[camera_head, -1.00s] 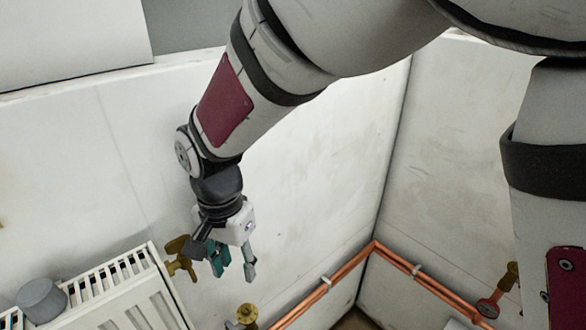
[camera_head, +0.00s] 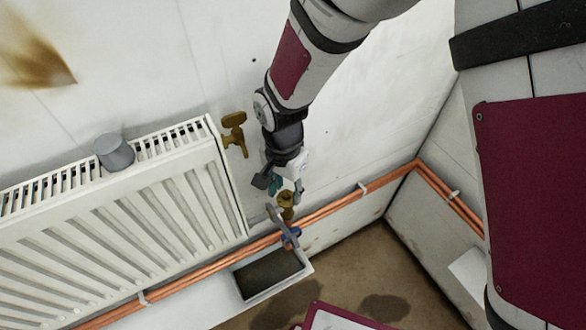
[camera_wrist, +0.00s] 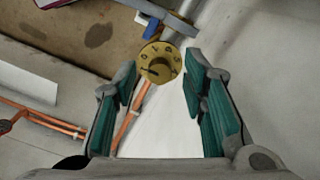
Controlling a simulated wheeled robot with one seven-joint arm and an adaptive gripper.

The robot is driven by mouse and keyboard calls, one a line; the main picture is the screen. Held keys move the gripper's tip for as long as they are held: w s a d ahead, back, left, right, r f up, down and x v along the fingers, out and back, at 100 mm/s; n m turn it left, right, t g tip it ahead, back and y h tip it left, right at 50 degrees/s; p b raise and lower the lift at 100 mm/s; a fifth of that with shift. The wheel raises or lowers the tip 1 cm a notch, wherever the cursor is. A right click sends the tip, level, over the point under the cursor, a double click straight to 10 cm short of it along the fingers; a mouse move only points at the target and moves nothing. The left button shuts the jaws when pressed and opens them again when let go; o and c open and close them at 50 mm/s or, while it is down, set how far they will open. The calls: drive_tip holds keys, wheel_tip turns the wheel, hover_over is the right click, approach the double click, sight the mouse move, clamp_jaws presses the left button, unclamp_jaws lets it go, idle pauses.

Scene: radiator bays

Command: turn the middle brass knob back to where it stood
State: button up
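A round brass knob (camera_wrist: 160,62) with dark marks around its face and a dark line toward its lower left shows in the wrist view. It also shows in the head view (camera_head: 287,200), just below my gripper (camera_head: 283,186), by the pipes. My gripper (camera_wrist: 160,70) is open in the wrist view. Its teal-padded fingers stand apart, on either side of the knob in the picture. The knob appears beyond the fingertips; contact cannot be told. Another brass fitting (camera_head: 234,130) sits higher on the wall, at the radiator's upper right corner.
A white radiator (camera_head: 130,215) fills the left, with a grey cup-like object (camera_head: 114,152) on top. Copper pipes (camera_head: 330,207) run along the wall below the knob. A grey lever with a blue part (camera_head: 290,237) hangs under it, above an open trough (camera_head: 268,275).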

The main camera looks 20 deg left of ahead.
clamp_jaws()
drive_tip(key=shift+n, duration=0.4)
drive_tip(key=n, duration=0.3)
drive_tip(key=shift+n, duration=0.4)
drive_tip(key=n, duration=0.4)
drive_tip(key=shift+n+b, duration=0.3)
drive_tip(key=shift+b, duration=0.1)
drive_tip(key=n+b, duration=0.1)
drive_tip(key=n, duration=0.3)
drive_tip(key=shift+n+b, duration=0.3)
drive_tip(key=shift+n, duration=1.9)
